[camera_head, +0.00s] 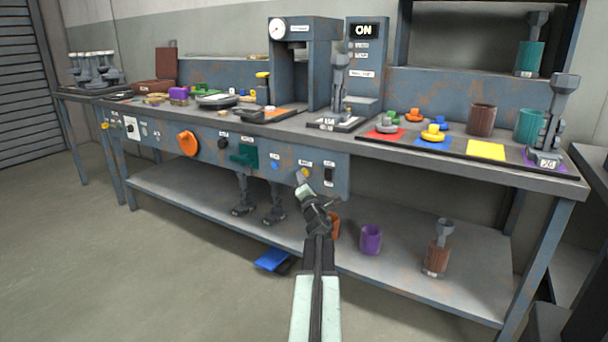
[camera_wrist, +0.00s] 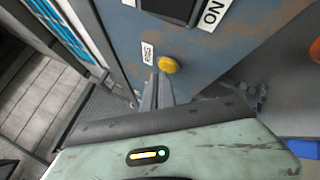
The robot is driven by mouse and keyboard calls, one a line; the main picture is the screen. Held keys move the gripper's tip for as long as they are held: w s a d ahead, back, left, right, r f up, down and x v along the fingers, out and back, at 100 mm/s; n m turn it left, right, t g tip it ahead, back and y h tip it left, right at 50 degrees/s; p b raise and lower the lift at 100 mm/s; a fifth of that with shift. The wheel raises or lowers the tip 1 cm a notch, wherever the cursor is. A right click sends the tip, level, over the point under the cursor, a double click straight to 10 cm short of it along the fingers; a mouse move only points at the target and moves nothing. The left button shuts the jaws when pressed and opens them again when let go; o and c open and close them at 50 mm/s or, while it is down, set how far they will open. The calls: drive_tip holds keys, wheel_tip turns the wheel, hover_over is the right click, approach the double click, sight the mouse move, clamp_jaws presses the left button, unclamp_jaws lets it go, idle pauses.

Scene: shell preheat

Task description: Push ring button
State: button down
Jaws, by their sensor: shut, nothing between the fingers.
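The yellow button (camera_head: 305,174) is on the front panel of the workbench, with a small white label above it. In the wrist view the round yellow button (camera_wrist: 168,64) is just beyond my fingertips, with a small white label (camera_wrist: 147,53) beside it that is hard to read. My gripper (camera_head: 303,187) is shut and empty, directly in front of and slightly below the button. In the wrist view its fingers (camera_wrist: 157,86) point at the button's edge; I cannot tell whether they touch it.
A black switch (camera_head: 328,174) is right of the button and a blue button (camera_head: 275,165) is left of it. A green part (camera_head: 243,155) juts from the panel farther left. Below, a purple cup (camera_head: 371,239) stands on the lower shelf (camera_head: 400,275).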

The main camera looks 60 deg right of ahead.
drive_tip(key=shift+d, duration=0.45)
idle(0.4)
idle(0.3)
drive_tip(key=shift+a, duration=0.85)
drive_tip(key=shift+a, duration=0.1)
drive_tip(key=a, duration=0.4)
drive_tip(key=shift+a, duration=0.4)
